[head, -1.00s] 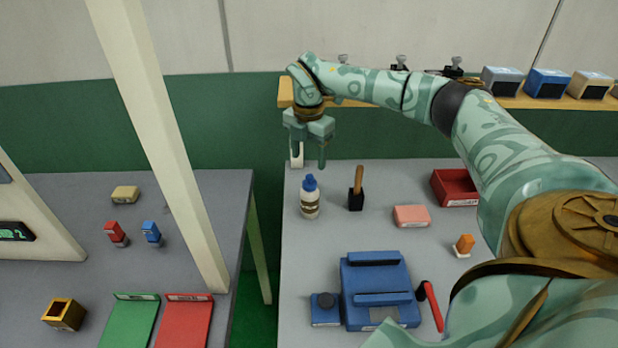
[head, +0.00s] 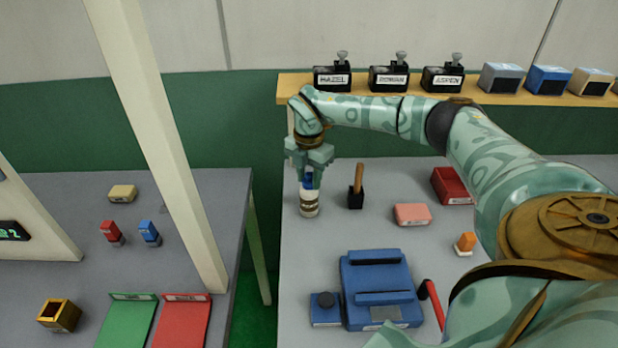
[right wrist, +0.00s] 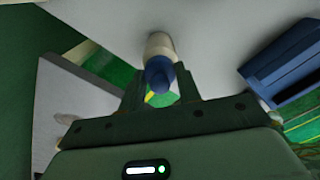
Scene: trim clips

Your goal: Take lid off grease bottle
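The grease bottle (head: 309,205) stands upright on the grey bench, white with a brown label band. It also shows in the right wrist view (right wrist: 159,45). Its blue lid (head: 308,182) is on top, partly hidden by my right gripper in the head view. In the right wrist view the blue lid (right wrist: 159,74) sits between the fingertips. My right gripper (head: 309,178) is above the bottle, pointing down, with its fingers apart on either side of the lid; I see no clear grip on it. My left gripper is not in view.
A black block with a wooden handle (head: 357,187) stands close right of the bottle. A pink block (head: 412,214), a red bin (head: 453,186) and a blue fixture (head: 378,290) are on the same bench. A shelf (head: 430,98) with labelled black boxes runs behind.

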